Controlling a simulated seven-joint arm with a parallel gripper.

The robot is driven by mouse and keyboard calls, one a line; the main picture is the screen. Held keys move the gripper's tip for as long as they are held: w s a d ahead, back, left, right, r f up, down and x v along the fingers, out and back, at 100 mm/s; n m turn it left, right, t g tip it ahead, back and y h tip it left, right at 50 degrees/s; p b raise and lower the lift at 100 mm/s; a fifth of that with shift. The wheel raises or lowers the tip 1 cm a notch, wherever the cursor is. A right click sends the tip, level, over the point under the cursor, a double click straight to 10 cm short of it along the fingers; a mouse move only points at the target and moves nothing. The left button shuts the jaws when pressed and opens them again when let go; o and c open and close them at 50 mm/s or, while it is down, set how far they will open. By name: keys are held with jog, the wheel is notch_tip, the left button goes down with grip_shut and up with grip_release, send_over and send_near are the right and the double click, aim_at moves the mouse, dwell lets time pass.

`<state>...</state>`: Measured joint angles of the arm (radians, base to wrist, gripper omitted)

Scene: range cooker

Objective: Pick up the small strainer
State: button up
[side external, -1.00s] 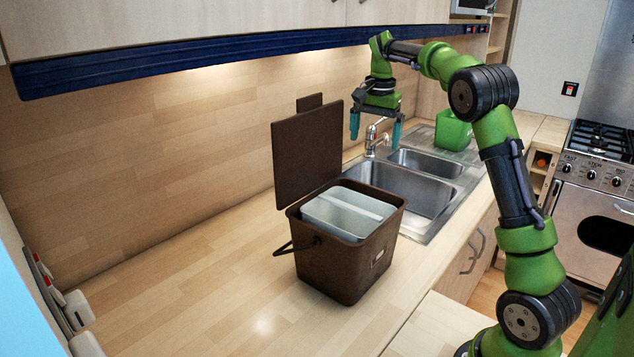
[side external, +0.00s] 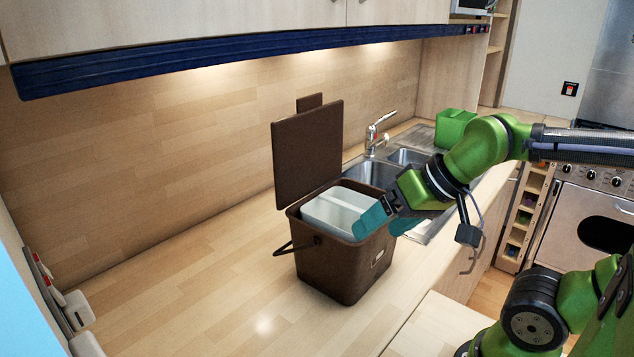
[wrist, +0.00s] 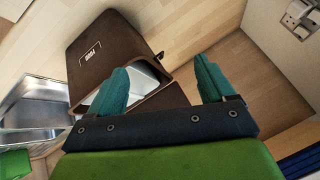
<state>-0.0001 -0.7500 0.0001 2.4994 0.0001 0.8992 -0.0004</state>
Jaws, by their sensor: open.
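I cannot make out a small strainer in either view. A brown bin (side external: 335,262) stands on the counter with its lid open, and pale inner containers (side external: 338,210) sit inside it. In the wrist view the bin (wrist: 112,50) is tilted in the picture, with part of its pale inside (wrist: 145,72) between and behind my fingers. My gripper (side external: 388,220) has teal fingers, held at the right rim of the bin. The fingers hide part of the bin's opening.
The raised lid (side external: 308,155) stands up at the bin's back. A metal sink (side external: 372,174) with a tap (side external: 378,135) lies behind it, and a green container (side external: 455,128) stands beyond. The counter (side external: 190,275) left of the bin is clear. Wall sockets (wrist: 300,17) show in the wrist view.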

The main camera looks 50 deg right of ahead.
jog(key=shift+c, duration=0.5)
